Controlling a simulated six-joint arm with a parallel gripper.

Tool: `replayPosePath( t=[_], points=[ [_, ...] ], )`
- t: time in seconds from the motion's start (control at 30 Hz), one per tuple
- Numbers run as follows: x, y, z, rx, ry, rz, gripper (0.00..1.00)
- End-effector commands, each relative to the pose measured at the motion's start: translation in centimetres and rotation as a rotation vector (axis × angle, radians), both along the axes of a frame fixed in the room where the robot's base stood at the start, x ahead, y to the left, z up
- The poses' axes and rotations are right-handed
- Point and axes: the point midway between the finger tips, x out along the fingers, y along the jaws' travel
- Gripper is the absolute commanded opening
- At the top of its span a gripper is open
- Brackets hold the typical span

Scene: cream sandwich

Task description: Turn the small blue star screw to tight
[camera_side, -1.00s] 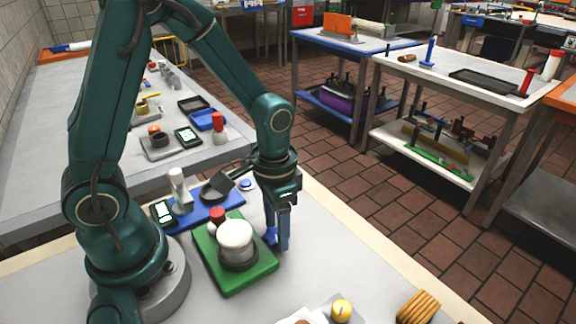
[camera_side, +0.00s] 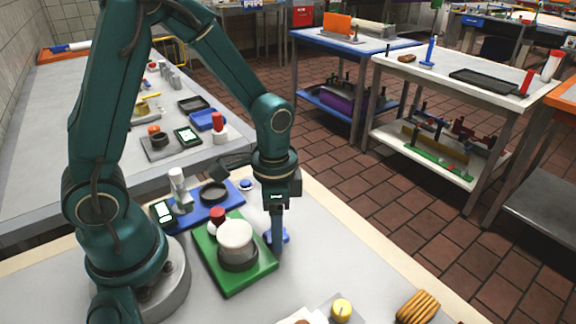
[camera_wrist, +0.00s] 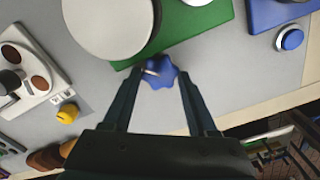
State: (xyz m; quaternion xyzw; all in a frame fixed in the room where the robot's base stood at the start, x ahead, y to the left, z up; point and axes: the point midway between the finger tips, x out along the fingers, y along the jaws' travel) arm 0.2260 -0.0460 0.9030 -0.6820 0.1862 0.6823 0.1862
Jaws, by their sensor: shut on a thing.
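The small blue star screw (camera_wrist: 161,72) sits at the edge of the green board (camera_wrist: 192,22), beside the large white round-topped part. My gripper (camera_wrist: 156,74) is shut on the star screw, one finger on each side, and a short light mark shows on the star's top. In the side view, my gripper (camera_side: 278,243) points straight down at the right edge of the green board (camera_side: 232,288). The star screw (camera_side: 286,237) is partly hidden there behind my fingers. How tight the screw is cannot be told.
The white round-topped part (camera_side: 235,236) with a dark ring stands close left of my gripper, with a red-topped piece (camera_side: 217,216) behind it. A blue board (camera_side: 232,190) lies behind. A yellow knob (camera_side: 341,309) and a ridged tan stack (camera_side: 418,306) stand at the front right.

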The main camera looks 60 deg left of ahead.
Motion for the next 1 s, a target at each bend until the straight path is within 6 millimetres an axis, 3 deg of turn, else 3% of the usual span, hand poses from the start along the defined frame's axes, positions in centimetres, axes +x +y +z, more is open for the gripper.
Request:
replayPosePath(
  t=[0.1, 0.13, 0.2, 0.57, 1.0],
  points=[
    [0.04, 0.00, 0.00, 0.000, -0.002, 0.001, 0.03],
    [0.04, 0.00, 0.00, 0.000, -0.002, 0.001, 0.62],
    [0.04, 0.00, 0.00, 0.000, -0.002, 0.001, 0.89],
    [-0.13, -0.02, -0.03, -0.001, 0.005, 0.034, 0.89],
    [-0.01, 0.06, -0.01, 0.000, 0.001, 0.506, 0.89]
  ],
)
